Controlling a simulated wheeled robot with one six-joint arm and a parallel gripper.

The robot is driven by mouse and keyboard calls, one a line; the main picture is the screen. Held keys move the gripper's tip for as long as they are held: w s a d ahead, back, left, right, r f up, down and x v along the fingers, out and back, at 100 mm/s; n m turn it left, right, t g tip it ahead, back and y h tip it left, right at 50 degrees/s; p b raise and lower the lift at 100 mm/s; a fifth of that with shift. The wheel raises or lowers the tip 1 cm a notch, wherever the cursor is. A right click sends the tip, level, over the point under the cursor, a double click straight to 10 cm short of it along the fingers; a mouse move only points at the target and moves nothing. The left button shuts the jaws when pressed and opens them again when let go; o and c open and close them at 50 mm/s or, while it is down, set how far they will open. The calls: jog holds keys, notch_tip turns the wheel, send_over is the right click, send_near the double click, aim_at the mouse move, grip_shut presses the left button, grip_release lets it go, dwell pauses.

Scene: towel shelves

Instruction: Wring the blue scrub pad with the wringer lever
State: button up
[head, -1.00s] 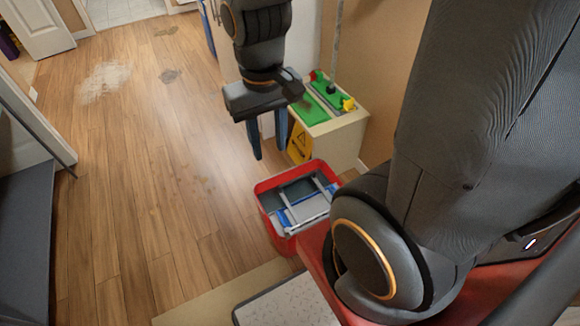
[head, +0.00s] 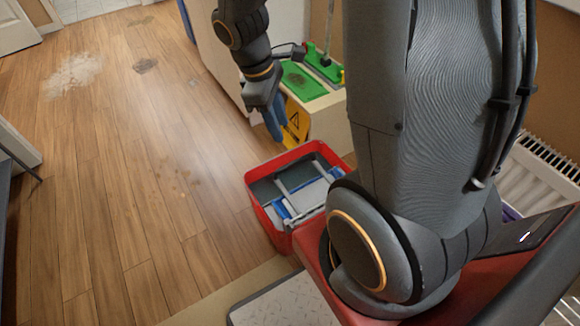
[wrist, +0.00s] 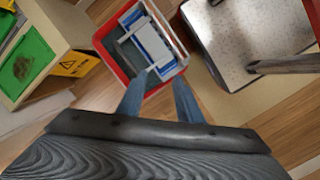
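The red bucket (head: 262,212) stands on the floor with a grey and blue wringer (head: 304,197) inside it. Blue shows at the wringer's edge (head: 282,211), but I cannot tell whether it is the scrub pad or part of the wringer. Pale bars cross the wringer; I cannot tell which is the lever. In the wrist view the wringer (wrist: 152,42) lies inside the red bucket (wrist: 108,52), just beyond my fingertips. My gripper (wrist: 158,84) has its blue fingers apart with nothing seen between them. In the head view my gripper (head: 274,128) hangs above and behind the bucket.
A cream cabinet (head: 325,122) with green trays (head: 302,84) and a yellow warning sign (head: 296,120) stands behind the bucket. A patterned grey panel (head: 285,305) lies in front. The wooden floor at left is open, with pale and dark stains (head: 72,76).

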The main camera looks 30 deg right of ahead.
jog(key=w+d+f+n+b, duration=0.3)
jog(key=f+b, duration=0.3)
jog(key=f, duration=0.4)
jog(key=w+d+f+n+h+b, duration=0.1)
jog(key=w+d+f+n+b, duration=0.2)
jog(key=f+b, duration=0.3)
jog(key=w+d+f+n+h+b, duration=0.1)
jog(key=w+d+f+n+b, duration=0.2)
jog(key=f+b, duration=0.4)
jog(key=shift+w+d+f, duration=0.1)
jog(key=shift+w+f, duration=0.2)
jog(key=shift+f, duration=0.85)
jog(key=shift+w+d+f, duration=0.15)
jog(key=shift+w+f, duration=0.15)
jog(key=shift+f, duration=0.9)
jog(key=shift+w+d+f, duration=0.1)
jog(key=shift+w+f, duration=0.2)
jog(key=shift+f, duration=0.85)
grip_shut()
